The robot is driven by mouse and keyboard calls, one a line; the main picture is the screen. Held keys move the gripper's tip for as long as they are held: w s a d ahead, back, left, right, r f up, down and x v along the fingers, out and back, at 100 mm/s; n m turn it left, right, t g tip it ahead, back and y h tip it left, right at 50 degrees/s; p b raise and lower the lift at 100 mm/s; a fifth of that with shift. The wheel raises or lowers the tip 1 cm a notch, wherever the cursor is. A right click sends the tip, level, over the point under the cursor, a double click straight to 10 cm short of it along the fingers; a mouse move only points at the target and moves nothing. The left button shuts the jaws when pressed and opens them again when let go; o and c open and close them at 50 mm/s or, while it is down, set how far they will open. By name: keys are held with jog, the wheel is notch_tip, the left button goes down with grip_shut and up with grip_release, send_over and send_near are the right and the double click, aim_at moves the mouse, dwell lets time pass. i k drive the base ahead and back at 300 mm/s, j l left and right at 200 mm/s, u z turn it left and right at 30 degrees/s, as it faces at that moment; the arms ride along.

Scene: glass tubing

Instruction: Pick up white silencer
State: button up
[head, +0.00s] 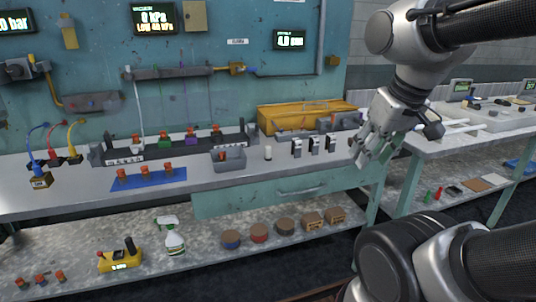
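A small white upright cylinder (268,153), which looks like the white silencer, stands on the grey bench top between a grey bin and several black-and-white blocks. My gripper (366,154) hangs at the right end of the bench, well to the right of the cylinder and apart from it. Its fingers point down and to the left and look spread, with nothing seen held between them.
The grey bin (229,159) stands left of the cylinder, and the black-and-white blocks (314,146) stand to its right. A yellow tray (305,116) lies behind. A blue mat (149,178) with orange-topped parts lies left. The bench in front of the cylinder is clear.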

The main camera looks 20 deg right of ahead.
aim_at(267, 156)
jog(key=i+j, duration=0.75)
jog(key=i+z, duration=0.05)
